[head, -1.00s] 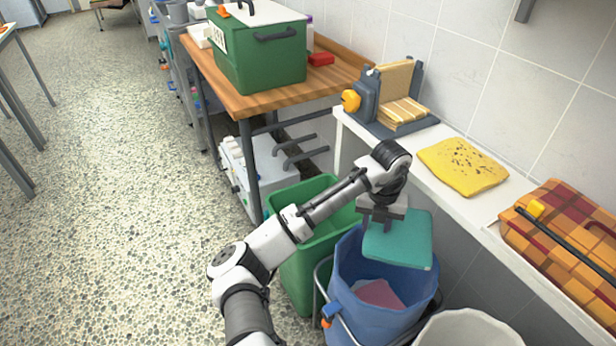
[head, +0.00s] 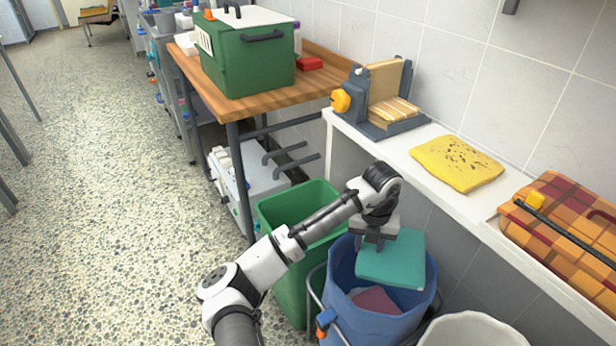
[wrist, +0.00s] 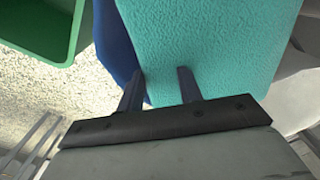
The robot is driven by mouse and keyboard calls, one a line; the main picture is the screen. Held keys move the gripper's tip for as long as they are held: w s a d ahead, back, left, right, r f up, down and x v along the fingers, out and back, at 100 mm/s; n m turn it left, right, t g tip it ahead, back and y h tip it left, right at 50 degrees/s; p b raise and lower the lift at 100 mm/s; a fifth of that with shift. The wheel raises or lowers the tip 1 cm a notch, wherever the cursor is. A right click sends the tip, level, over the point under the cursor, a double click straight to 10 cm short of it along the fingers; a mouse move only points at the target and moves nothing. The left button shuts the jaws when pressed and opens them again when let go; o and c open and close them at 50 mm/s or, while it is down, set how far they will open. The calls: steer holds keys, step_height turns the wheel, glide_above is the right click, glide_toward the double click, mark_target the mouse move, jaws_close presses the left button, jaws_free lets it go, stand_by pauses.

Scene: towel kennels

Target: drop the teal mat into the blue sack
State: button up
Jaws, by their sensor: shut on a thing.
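The teal mat (head: 393,262) hangs from my gripper (head: 371,248), over the mouth of the blue sack (head: 362,316). In the wrist view the gripper's fingers (wrist: 160,88) are at the mat's near edge, and the teal mat (wrist: 215,45) fills much of the picture. The gripper is shut on the mat. The blue sack stands open in a grey frame, and a reddish-pink cloth (head: 375,300) lies inside it. A strip of the blue sack shows beside the mat in the wrist view (wrist: 115,45). The sack's bottom is hidden.
A green bin (head: 290,210) stands left of the sack, and a white bin (head: 470,332) right of it. Behind runs a white shelf (head: 413,155) with a yellow cloth (head: 457,165) and a plaid bag (head: 565,225). Open floor lies to the left.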

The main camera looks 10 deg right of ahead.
steer(key=o, duration=1.2)
steer(key=shift+r, duration=0.1)
step_height(320, 180, up, 14)
steer(key=shift+p, duration=0.35)
